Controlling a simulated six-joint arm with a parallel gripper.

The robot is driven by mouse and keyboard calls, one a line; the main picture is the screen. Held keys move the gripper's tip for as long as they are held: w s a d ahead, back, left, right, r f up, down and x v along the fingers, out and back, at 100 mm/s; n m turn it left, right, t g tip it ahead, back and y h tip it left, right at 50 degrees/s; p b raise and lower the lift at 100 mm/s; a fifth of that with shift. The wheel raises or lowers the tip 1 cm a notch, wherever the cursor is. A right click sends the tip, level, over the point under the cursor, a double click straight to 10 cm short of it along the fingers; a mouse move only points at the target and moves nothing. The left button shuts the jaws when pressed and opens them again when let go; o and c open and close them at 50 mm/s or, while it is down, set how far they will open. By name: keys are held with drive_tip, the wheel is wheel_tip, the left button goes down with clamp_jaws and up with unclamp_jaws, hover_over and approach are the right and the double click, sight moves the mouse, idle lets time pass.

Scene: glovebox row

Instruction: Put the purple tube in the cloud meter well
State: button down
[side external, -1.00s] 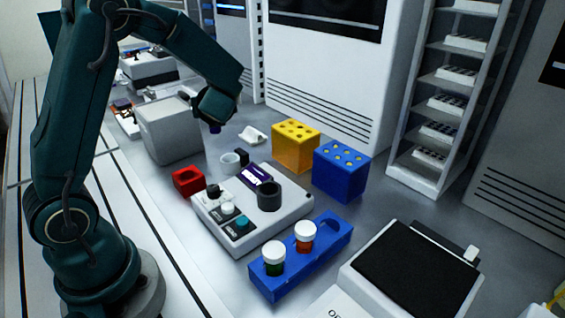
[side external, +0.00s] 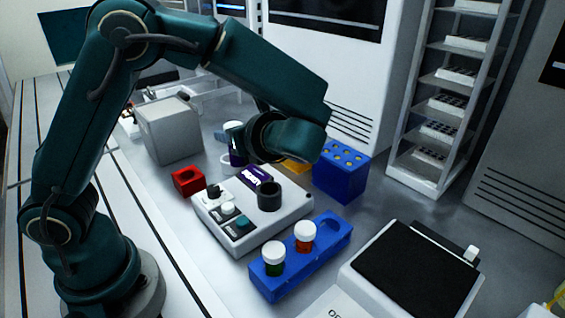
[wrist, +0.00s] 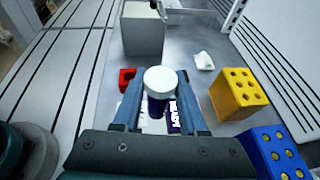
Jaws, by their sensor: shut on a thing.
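My gripper (wrist: 160,102) is shut on the purple tube (wrist: 157,106), which has a white cap (wrist: 160,79). In the side view the tube (side external: 237,158) hangs roughly upright in the air, near the back left of the meter. The cloud meter (side external: 284,216) is a white box with a purple display (side external: 257,179), knobs on its left side and a black ring-shaped well (side external: 268,196). The well looks empty; its bottom is hidden. In the wrist view the held tube and fingers cover most of the meter.
A blue rack (side external: 326,257) holds a green and an orange tube, both white-capped. A red block (side external: 188,181), grey box (side external: 171,131), yellow block (wrist: 238,94) and blue block (side external: 341,171) stand around the meter. A black-topped device (side external: 415,271) is at front right.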

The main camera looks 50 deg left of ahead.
drive_tip(key=shift+w+d+f, duration=0.55)
drive_tip(key=shift+d+f, duration=0.35)
drive_tip(key=shift+f, duration=0.4)
drive_tip(key=shift+w+d+f, duration=0.5)
drive_tip(key=shift+d+f, duration=0.4)
drive_tip(key=shift+f, duration=0.4)
drive_tip(key=shift+w+d+f, duration=0.55)
drive_tip(key=shift+d+f, duration=0.35)
drive_tip(key=shift+f, duration=0.4)
drive_tip(key=shift+f, duration=0.15)
drive_tip(key=shift+c, duration=2.2)
unclamp_jaws()
